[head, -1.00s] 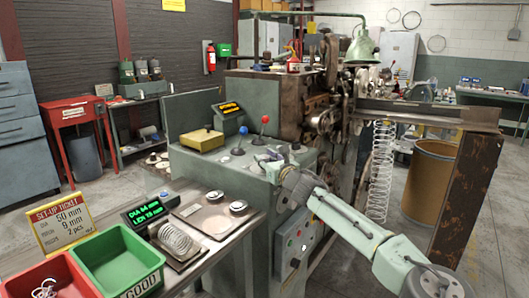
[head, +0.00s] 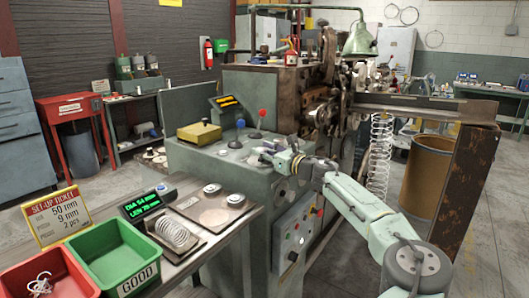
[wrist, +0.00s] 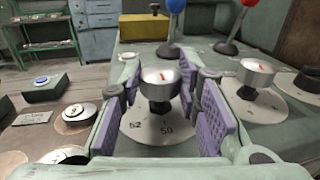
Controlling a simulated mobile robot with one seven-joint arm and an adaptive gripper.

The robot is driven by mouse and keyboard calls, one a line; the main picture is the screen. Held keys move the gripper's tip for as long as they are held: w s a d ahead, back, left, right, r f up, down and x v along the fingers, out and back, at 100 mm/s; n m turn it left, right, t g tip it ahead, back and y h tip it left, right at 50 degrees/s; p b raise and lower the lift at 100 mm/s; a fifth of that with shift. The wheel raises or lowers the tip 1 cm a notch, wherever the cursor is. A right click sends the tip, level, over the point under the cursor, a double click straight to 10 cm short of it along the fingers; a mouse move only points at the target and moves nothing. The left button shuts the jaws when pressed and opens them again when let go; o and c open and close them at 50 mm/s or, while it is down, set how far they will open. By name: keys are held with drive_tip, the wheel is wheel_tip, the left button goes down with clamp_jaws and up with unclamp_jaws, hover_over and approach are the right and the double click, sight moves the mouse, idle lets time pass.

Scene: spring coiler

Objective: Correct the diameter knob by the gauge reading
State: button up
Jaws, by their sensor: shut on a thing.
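My gripper (wrist: 159,98) has its two purple pads on either side of a silver-capped knob (wrist: 160,74) with a red mark, and is shut on it. The knob stands upright on a round dial plate (wrist: 155,130) where 52 and 50 are legible. In the head view my gripper (head: 262,153) is over the machine's top panel and hides the knob. The gauge display (head: 148,203) shows green text that seems to read DIA 54 mm, with a length line below. A coiled spring (head: 172,233) lies beside it. The set-up ticket (head: 57,215) reads 50 mm, 9 mm, 2 pcs.
A second silver knob (wrist: 249,79) stands close to the right of my gripper. Blue-topped (wrist: 173,20) and red-topped (wrist: 235,28) levers and a yellow box (wrist: 146,27) stand behind. A green GOOD bin (head: 115,258) and a red bin (head: 50,277) are at front left.

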drive_tip(key=o, duration=1.1)
drive_tip(key=shift+o, duration=0.2)
drive_tip(key=v, duration=1.2)
